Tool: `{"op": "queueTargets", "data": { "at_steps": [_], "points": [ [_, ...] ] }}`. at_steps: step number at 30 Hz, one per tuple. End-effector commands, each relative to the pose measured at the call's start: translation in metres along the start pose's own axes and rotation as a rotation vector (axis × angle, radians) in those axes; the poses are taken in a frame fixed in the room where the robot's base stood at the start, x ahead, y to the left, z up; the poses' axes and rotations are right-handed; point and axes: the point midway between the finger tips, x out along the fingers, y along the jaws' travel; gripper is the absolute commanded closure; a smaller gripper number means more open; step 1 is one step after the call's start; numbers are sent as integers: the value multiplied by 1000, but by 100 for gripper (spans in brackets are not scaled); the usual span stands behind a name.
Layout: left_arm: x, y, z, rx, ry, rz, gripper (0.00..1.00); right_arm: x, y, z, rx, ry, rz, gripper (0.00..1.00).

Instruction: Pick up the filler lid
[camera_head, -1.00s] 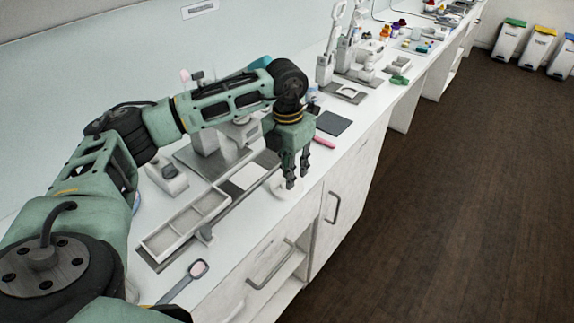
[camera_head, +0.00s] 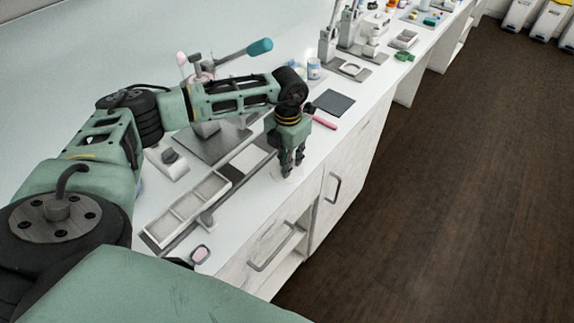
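A small white round piece (camera_head: 281,175), which looks like the filler lid, lies on the white counter near its front edge. It is mostly hidden by my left gripper (camera_head: 292,166). The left gripper points straight down over it, with its dark fingertips at the piece. The two fingers show a narrow gap, but I cannot tell whether they are closed on a part of the lid. My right gripper is not in view.
A grey three-part tray (camera_head: 188,208) lies left of the gripper. A pink-handled tool (camera_head: 324,122) and a dark square mat (camera_head: 334,102) lie behind it. A lever with a teal grip (camera_head: 260,47) rises behind my arm. Drawers (camera_head: 272,240) stand below the counter.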

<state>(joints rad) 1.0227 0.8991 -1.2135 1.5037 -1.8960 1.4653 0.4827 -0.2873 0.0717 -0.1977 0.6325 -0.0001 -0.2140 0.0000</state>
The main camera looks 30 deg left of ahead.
Motion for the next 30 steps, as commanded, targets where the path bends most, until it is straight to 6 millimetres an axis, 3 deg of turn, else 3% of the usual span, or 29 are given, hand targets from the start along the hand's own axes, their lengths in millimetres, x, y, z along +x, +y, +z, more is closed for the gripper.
{"op": "queueTargets", "data": {
  "at_steps": [2,8,14,22,30],
  "points": [
    [0,0,0,0,0,0,83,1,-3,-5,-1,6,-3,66],
    [0,0,0,0,0,0,99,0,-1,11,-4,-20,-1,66],
    [0,0,0,0,0,0,100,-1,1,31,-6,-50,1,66],
    [-4,0,1,-1,-2,0,100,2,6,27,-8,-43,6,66],
    [-36,0,2,1,-8,0,100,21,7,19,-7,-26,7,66]
  ]
}}
